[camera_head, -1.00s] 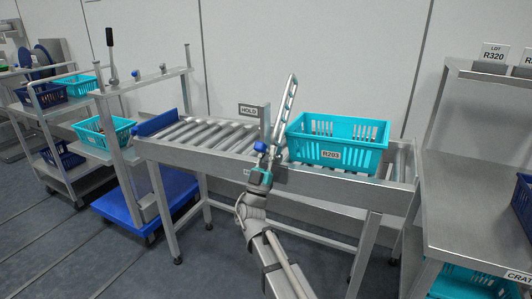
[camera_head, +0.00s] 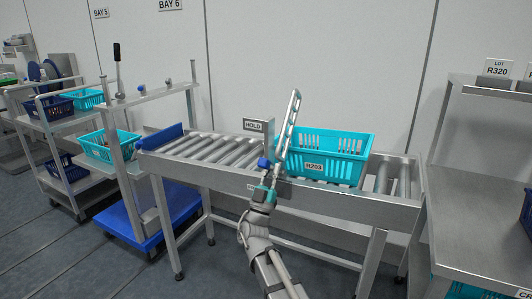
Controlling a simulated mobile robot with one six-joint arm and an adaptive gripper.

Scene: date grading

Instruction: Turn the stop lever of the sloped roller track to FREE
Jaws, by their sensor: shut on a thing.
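The sloped roller track (camera_head: 395,190) stands ahead of me. At its near side is a sign plate reading HOLD (camera_head: 255,125). The stop lever's blue knob (camera_head: 264,163) shows just below this plate. My gripper (camera_head: 266,188) is at the near rail, shut on the lever just under the knob; the jaws hide most of the grip. A perforated metal bar (camera_head: 290,120) rises tilted to the right behind the jaws. A second label (camera_head: 251,187) on the rail is mostly hidden by my gripper, and its word cannot be read.
A turquoise crate marked R203 (camera_head: 350,143) sits on the rollers, right of the HOLD plate and close behind the bar. The rollers to its left are empty. A cart with a blue base (camera_head: 130,222) stands left, a steel bench (camera_head: 480,190) right.

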